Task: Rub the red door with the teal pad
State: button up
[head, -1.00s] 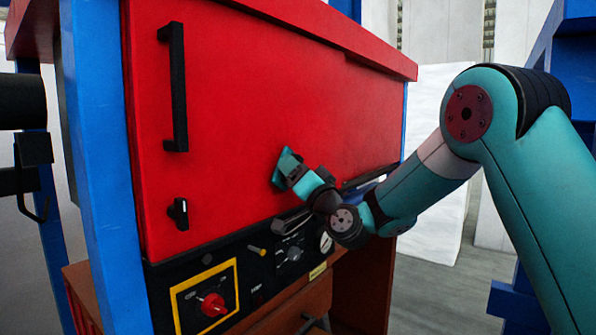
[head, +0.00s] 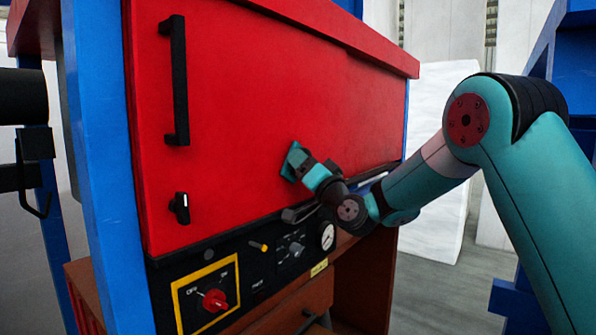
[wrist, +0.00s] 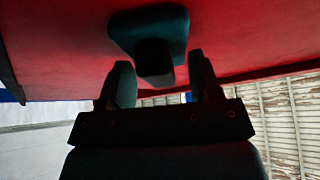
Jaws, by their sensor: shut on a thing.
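The red door (head: 235,110) is a large closed panel with a black vertical handle (head: 178,85) and a small black latch (head: 181,208) on its left. My gripper (head: 306,166) is at the lower middle of the door and is shut on the teal pad (head: 291,162). The pad's flat side faces the door and appears to lie against it; exact contact is hard to tell. In the wrist view the teal pad (wrist: 148,24) is ahead of the fingers, with its dark grip block (wrist: 154,62) between them. The door (wrist: 55,45) fills the top there.
Below the door is a black control strip with a red knob (head: 214,300) in a yellow frame, a yellow-tipped knob (head: 258,246) and a round gauge (head: 327,236). A blue post (head: 100,150) stands at the left. The door's upper middle is clear.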

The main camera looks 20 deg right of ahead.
aim_at(284, 157)
jog(key=shift+w+d, duration=0.1)
jog(key=shift+d, duration=0.15)
jog(key=shift+w+a, duration=0.1)
jog(key=shift+a, duration=0.05)
jog(key=shift+s+a+p, duration=0.15)
jog(key=shift+s+a, duration=0.4)
jog(key=shift+a, duration=0.35)
jog(key=shift+s+a+p, duration=0.15)
jog(key=shift+s+a, duration=0.4)
jog(key=shift+a, duration=0.3)
jog(key=shift+c, duration=0.3)
jog(key=shift+s+d+f+b, duration=0.3)
jog(key=shift+s+b, duration=0.15)
jog(key=shift+b, duration=0.6)
jog(key=shift+s+d+r+b, duration=0.15)
jog(key=shift+s+d+b, duration=0.65)
jog(key=shift+s+b, duration=0.2)
jog(key=shift+s+d+r+b, duration=0.15)
jog(key=shift+s+d+b, duration=0.6)
jog(key=shift+s+b, duration=0.2)
